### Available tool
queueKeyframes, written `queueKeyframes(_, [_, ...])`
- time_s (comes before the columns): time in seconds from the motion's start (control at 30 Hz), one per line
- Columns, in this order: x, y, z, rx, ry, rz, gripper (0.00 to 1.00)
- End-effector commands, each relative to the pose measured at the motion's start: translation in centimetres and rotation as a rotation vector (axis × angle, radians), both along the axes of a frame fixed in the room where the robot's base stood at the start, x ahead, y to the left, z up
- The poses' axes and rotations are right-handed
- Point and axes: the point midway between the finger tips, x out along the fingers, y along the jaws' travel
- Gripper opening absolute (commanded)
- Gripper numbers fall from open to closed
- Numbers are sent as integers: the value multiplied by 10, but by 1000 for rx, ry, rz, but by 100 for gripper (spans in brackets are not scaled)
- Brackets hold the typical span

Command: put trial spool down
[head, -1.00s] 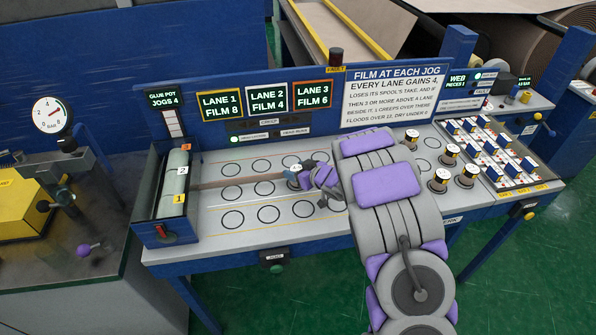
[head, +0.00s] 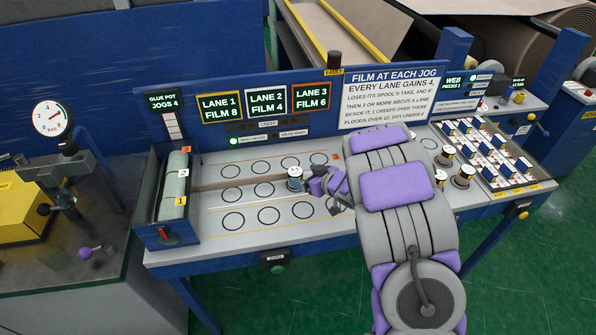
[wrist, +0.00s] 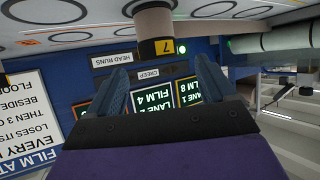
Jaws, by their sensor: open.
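In the wrist view, which is upside down, the spool (wrist: 154,24) shows a yellow band marked 7, just beyond the fingertips. My gripper (head: 321,187) is to the right of the spool, low over the board. Its two fingers (wrist: 152,70) are spread apart with nothing between them. The arm hides part of the board's right side.
Rollers in a blue box (head: 173,190) stand at the board's left end. Several spools (head: 463,176) stand right of my arm, beside a tray of parts (head: 545,178). Lit lane panels (head: 266,102) rise behind. The rings left of the spool are empty.

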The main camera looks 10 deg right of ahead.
Motion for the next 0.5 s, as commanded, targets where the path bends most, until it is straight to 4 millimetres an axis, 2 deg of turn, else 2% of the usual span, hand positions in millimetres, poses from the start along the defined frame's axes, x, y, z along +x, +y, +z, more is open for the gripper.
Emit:
queueKeyframes(0.03, [-8,-6,8,-1,-2,-3,84])
queueKeyframes(0.2, [-30,-19,17,-2,2,-2,84])
queueKeyframes(0.5, [-42,-25,25,-1,-2,0,84])
